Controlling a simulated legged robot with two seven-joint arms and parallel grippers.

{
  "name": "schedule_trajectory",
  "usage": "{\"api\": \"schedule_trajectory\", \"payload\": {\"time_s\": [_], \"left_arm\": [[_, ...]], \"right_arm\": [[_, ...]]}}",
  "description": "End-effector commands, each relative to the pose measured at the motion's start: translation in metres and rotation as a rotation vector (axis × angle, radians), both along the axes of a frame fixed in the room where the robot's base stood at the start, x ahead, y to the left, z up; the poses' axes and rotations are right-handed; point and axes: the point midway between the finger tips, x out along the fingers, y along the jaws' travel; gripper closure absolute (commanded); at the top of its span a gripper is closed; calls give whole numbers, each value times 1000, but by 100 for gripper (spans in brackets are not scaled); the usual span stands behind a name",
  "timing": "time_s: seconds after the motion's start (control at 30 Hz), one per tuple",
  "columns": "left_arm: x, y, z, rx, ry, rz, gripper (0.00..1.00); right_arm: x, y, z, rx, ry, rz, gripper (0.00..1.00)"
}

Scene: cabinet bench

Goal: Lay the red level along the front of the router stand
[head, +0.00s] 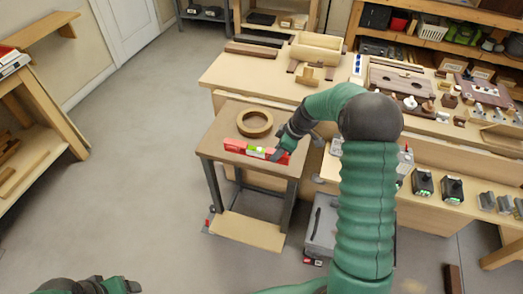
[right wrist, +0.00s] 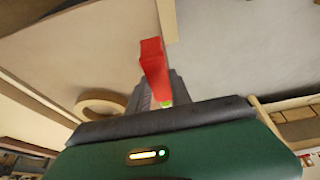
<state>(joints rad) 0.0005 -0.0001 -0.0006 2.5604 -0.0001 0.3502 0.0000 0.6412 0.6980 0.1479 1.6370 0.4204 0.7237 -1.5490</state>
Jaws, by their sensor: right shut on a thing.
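The red level (head: 245,149) has a pale green vial section in its middle. In the head view it runs along the front part of the router stand's wooden top (head: 214,139). My right gripper (head: 282,152) is shut on the level's right end. In the right wrist view the level (right wrist: 154,70) sticks out beyond the gripper. I cannot tell whether the level touches the top or hangs just above it. My left gripper (head: 118,286) shows only in part at the bottom left, away from the stand, and its jaws are unclear.
A tan ring (head: 254,132) lies on the stand behind the level. The long workbench (head: 228,71) behind holds wooden parts and tools. A grey box (head: 322,234) stands on the floor right of the stand. The floor to the left is clear.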

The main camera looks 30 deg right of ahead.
Motion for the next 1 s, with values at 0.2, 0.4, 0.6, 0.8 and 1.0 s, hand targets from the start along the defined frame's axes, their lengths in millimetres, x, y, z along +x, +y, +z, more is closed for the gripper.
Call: {"api": "schedule_trajectory", "payload": {"time_s": [0.2, 0.4, 0.6, 0.8, 1.0], "left_arm": [[0, 0, 5, 0, 0, -1, 28], [0, -1, 5, 0, -1, -2, 28], [0, 0, 5, 0, -1, -1, 28], [0, 0, 5, 0, 0, -1, 28], [0, 0, 5, 0, 0, -1, 28]], "right_arm": [[42, 8, -7, 7, 1, -3, 100], [52, 15, -24, 6, 5, -6, 100], [53, 19, -42, 0, 1, -4, 100], [53, 15, -43, 4, 2, -4, 62], [53, 14, -43, 4, 1, -5, 53]]}}
